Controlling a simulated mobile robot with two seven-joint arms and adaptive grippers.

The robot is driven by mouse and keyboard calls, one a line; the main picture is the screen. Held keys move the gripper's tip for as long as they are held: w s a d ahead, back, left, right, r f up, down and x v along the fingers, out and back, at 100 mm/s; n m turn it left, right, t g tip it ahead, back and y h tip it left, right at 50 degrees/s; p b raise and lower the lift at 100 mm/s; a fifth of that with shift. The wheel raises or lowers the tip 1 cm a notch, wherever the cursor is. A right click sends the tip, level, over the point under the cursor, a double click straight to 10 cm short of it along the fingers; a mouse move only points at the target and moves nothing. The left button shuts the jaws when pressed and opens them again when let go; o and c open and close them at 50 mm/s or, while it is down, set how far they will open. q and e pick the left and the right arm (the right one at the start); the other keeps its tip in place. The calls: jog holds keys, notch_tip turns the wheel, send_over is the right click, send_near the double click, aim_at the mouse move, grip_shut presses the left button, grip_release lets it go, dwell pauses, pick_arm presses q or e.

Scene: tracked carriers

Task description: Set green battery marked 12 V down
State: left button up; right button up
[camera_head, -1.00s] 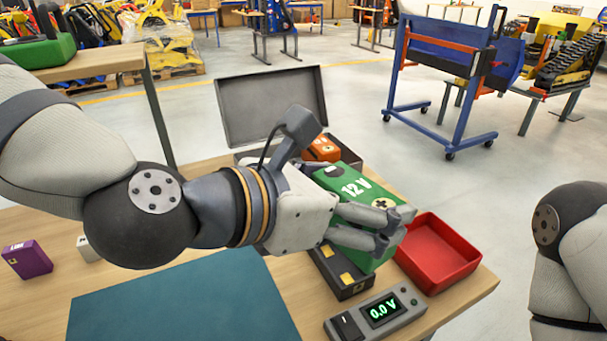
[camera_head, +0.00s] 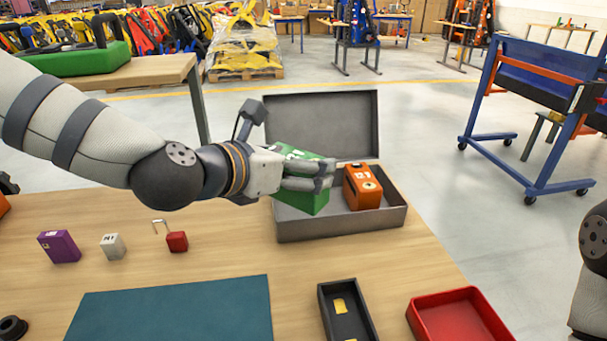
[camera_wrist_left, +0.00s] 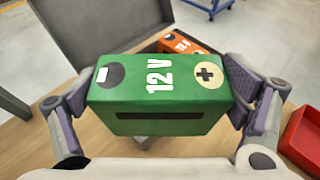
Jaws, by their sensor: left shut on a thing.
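The green battery marked 12 V (camera_head: 306,201) is between the fingers of my left gripper (camera_head: 308,178), at the left part of the open grey case (camera_head: 330,228). In the left wrist view the green battery (camera_wrist_left: 158,98) shows its 12 V label and plus mark, with a finger on each end. Its underside is hidden, so I cannot tell whether it touches the case floor. An orange battery (camera_head: 362,188) stands inside the case, to the right of the green one. My right gripper is out of view.
The case lid (camera_head: 322,122) stands up at the back. A black tray (camera_head: 347,312) and a red tray (camera_head: 458,316) are in front. A purple block (camera_head: 59,247), a whitish block (camera_head: 112,247) and a red padlock (camera_head: 177,242) stand left. A teal mat (camera_head: 175,312) lies bare.

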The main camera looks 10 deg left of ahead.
pick_arm(q)
jog(key=w, duration=0.1)
jog(key=w+f, duration=0.1)
jog(key=w, duration=0.2)
jog(key=shift+w+f, duration=0.3)
jog(key=shift+f, duration=0.05)
jog(key=shift+w+f+b, duration=0.35)
jog(key=shift+w+f, duration=0.55)
jog(key=shift+f, duration=0.6)
jog(key=shift+w+f+b, duration=0.3)
jog(key=shift+w+f, duration=0.6)
jog(key=shift+f, duration=0.6)
jog(key=shift+w+f+b, duration=0.35)
jog(key=shift+w+f, duration=0.55)
jog(key=shift+f, duration=0.6)
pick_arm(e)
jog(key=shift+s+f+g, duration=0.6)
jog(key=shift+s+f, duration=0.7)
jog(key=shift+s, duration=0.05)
pick_arm(q)
jog(key=shift+d+f, duration=0.1)
jog(key=shift+f, duration=0.15)
jog(key=o, duration=1.7)
jog(key=shift+s+f, duration=0.1)
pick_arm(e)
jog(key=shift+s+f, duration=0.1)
